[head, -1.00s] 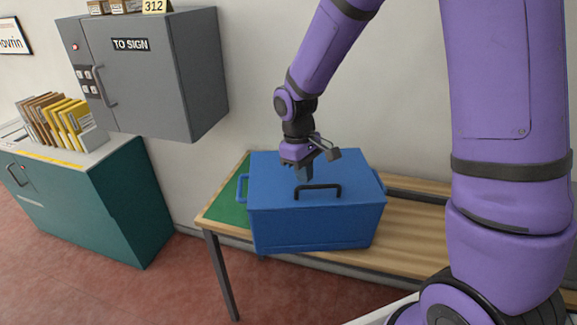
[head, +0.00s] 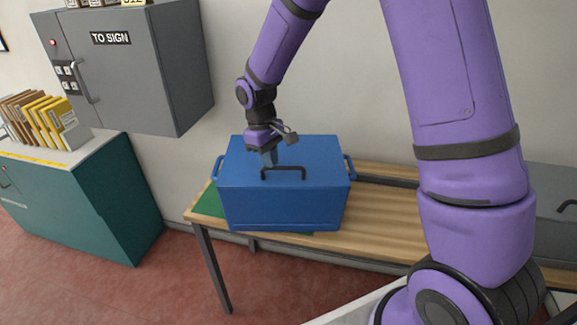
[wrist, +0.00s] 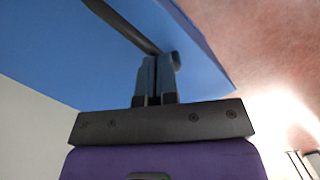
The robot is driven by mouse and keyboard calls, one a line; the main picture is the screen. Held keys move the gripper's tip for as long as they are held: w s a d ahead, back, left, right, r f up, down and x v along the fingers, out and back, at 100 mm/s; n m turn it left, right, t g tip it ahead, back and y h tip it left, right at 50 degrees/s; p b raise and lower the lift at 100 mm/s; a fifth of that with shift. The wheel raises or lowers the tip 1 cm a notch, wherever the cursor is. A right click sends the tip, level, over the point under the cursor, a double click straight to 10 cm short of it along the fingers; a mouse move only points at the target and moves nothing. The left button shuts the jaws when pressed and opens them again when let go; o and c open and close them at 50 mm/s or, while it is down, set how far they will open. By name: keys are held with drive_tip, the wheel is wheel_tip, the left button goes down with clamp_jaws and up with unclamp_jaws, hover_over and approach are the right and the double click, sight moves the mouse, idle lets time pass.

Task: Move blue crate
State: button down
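The blue crate (head: 285,205) is at the left end of the wooden table, over a green mat (head: 207,204) that shows at its left and along its front bottom edge. I cannot tell whether its bottom touches the mat. It has a black handle (head: 284,169) on top and blue side handles. My gripper (head: 268,160) points down at the left end of the black handle. In the wrist view, the fingers (wrist: 157,78) are close together on the dark handle bar (wrist: 122,26), with the blue lid (wrist: 65,50) behind. The fingertips are partly hidden.
A grey box (head: 552,238) with a dark handle is at the far right, partly behind my arm. A grey wall cabinet (head: 135,75) hangs at upper left above a teal cabinet (head: 95,205) holding folders.

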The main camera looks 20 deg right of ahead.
hover_over(247, 166)
drive_tip(key=shift+s+f, duration=0.1)
drive_tip(key=shift+f, duration=0.15)
